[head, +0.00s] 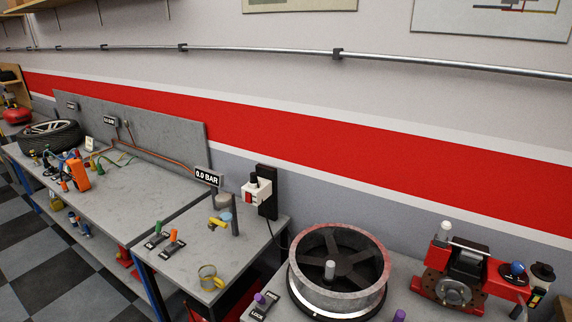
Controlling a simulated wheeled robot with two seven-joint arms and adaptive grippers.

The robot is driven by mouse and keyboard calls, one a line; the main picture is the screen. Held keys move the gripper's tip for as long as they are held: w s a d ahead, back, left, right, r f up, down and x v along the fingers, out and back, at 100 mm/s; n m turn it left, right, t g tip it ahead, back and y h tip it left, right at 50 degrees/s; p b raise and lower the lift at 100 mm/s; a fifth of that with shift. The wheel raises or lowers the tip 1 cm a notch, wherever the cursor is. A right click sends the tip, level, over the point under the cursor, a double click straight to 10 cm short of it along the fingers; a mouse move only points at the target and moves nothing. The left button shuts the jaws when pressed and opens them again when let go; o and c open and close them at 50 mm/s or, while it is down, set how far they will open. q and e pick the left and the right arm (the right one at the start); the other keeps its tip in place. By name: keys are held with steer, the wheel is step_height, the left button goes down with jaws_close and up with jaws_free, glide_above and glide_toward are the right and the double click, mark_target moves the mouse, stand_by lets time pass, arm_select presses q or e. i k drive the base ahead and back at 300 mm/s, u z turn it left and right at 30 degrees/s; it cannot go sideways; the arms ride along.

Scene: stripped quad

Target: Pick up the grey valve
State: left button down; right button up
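I cannot pick out the grey valve for certain. A small light grey upright cylinder (330,270) stands at the hub of the metal wheel rim (375,268) at the bottom centre. Another grey-white cylinder (444,231) sits on top of the red machine (428,283) at the right. A small valve with a yellow handle (217,223) is on the middle bench beside a dark post. Neither of my grippers shows in the head view.
The grey middle bench (185,264) carries green and orange levers (172,238) and a yellow ring-shaped part (209,278). The left bench holds a tyre (48,137) and an orange device (78,174). A display (207,177) reads 0.0 BAR. Checkered floor (50,255) is clear at the lower left.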

mark_target(330, 263)
steer(key=z, duration=1.25)
steer(key=k, duration=0.95)
steer(key=u, duration=0.95)
